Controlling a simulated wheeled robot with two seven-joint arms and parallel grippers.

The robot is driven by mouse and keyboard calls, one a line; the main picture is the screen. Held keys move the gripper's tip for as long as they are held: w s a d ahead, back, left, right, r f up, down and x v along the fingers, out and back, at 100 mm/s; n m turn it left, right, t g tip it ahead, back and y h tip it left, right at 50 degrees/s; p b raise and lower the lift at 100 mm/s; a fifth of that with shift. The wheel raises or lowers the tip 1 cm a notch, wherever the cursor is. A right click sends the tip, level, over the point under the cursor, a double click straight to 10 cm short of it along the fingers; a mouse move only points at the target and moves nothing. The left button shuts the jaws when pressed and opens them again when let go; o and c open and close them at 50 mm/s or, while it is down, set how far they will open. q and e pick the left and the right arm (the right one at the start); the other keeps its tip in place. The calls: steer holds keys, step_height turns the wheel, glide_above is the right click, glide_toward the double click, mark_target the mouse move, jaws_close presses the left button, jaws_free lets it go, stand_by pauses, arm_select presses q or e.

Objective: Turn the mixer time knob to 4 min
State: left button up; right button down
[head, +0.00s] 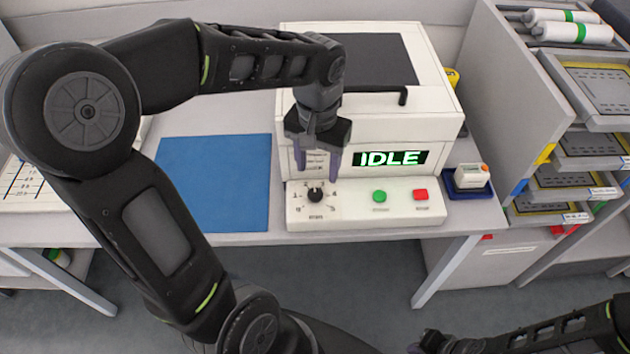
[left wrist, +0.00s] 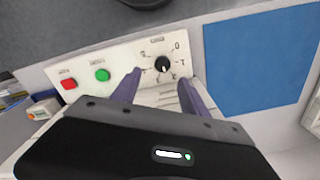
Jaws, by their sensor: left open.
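The mixer (head: 375,135) is a white machine whose display reads IDLE. Its time knob (head: 315,193) is small, round and black, on the left of the sloping front panel (head: 350,212), with a printed number dial around it. The knob also shows in the left wrist view (left wrist: 163,64); its exact pointer setting is too small to read surely. My left gripper (head: 318,168) is open, fingers pointing down, just above and behind the knob. In the left wrist view the knob appears between the fingertips (left wrist: 161,76), apart from both. My right gripper (head: 432,343) is partly in view at the bottom edge.
A green button (head: 379,196) and a red button (head: 420,194) sit right of the knob on the panel. A blue mat (head: 215,183) lies left of the mixer. A blue tray (head: 468,190) holds a small white device. A shelf trolley (head: 520,100) stands at the right.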

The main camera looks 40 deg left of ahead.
mark_target(315, 193)
arm_select(q)
steer(key=n, duration=0.5)
steer(key=shift+a, duration=0.1)
steer(key=n, duration=0.5)
steer(key=shift+s+a+f, duration=0.1)
steer(key=shift+a, duration=0.05)
step_height(315, 193, down, 8)
steer(key=shift+r, duration=0.1)
steer(key=shift+c, duration=0.5)
jaws_close()
